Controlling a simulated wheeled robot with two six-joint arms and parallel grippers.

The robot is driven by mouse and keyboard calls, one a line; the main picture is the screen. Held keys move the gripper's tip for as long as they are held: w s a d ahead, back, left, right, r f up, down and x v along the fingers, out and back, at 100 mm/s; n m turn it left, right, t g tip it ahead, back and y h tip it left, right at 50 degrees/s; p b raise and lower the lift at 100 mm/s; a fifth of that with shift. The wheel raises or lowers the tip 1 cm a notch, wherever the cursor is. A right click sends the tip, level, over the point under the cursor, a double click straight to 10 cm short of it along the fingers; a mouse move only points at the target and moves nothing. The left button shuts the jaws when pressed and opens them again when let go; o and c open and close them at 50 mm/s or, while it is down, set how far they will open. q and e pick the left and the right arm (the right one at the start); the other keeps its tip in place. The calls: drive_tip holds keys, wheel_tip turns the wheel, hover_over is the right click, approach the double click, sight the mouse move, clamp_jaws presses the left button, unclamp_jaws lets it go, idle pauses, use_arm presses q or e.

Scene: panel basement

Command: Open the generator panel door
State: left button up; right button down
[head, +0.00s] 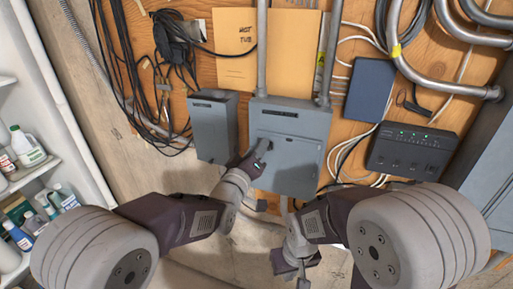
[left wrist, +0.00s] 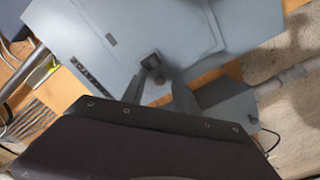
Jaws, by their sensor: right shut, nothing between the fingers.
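The larger grey metal panel (head: 311,122) hangs on the plywood wall in the middle of the head view. Its front door looks closed, with a thin outline and a small dark slot near the top. It also fills the upper part of the left wrist view (left wrist: 90,45). My left gripper (head: 263,147) is at the panel's front, on its left half. In the left wrist view a dark fingertip sits at a small latch-like part; whether the fingers hold it is unclear. My right gripper (head: 291,267) is shut and empty, low and apart from the panel.
A smaller grey box (head: 213,125) hangs close to the panel's left. Conduits rise from the panel's top. A black device with green lights (head: 412,150) and a dark blue box (head: 370,90) are at the right. Shelves with bottles (head: 28,148) stand at the left.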

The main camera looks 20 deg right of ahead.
use_arm(q)
drive_tip(key=c, duration=0.7)
clamp_jaws()
drive_tip(key=shift+f, duration=0.15)
idle(0.4)
